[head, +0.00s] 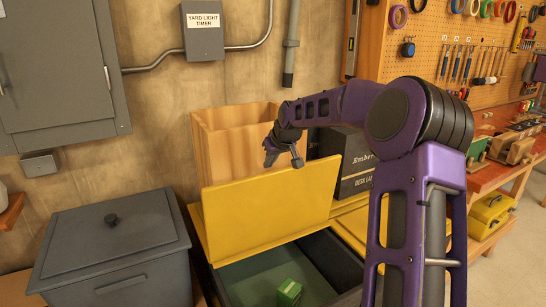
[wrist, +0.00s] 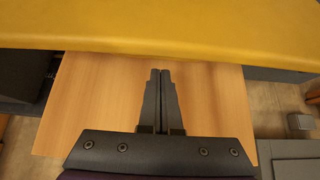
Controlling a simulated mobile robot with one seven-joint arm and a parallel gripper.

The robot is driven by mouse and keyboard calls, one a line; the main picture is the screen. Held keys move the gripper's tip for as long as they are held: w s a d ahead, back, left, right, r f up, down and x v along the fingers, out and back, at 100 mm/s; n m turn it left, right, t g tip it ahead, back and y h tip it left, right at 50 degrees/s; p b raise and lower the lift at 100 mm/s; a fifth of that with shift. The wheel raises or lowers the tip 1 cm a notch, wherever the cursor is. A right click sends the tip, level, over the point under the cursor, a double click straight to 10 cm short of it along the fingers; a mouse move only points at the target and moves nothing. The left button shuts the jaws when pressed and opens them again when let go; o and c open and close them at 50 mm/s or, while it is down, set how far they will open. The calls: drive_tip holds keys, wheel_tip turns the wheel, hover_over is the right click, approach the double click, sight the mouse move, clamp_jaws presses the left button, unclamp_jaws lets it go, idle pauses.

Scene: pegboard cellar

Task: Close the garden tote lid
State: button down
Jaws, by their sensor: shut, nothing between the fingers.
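The garden tote (head: 340,258) is a dark bin with a yellow lid (head: 265,212) hinged at the back. The lid stands raised and leans back, so the bin is open. A small green box (head: 288,292) lies inside. My gripper (head: 270,158) is just above and behind the lid's top edge in the head view. In the wrist view my gripper's fingers (wrist: 161,74) are together with nothing between them. The yellow lid (wrist: 160,28) crosses the top of that view, beyond the fingertips. I cannot tell whether they touch it.
A tall wooden box (head: 220,135) stands behind the lid, and a dark labelled box (head: 350,160) is to its right. A grey lidded bin (head: 115,245) stands close on the left. A workbench (head: 490,125) with a yellow toolbox (head: 490,212) below is at right.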

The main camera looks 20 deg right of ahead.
drive_tip(key=shift+x, duration=1.45)
drive_tip(key=shift+s, duration=0.1)
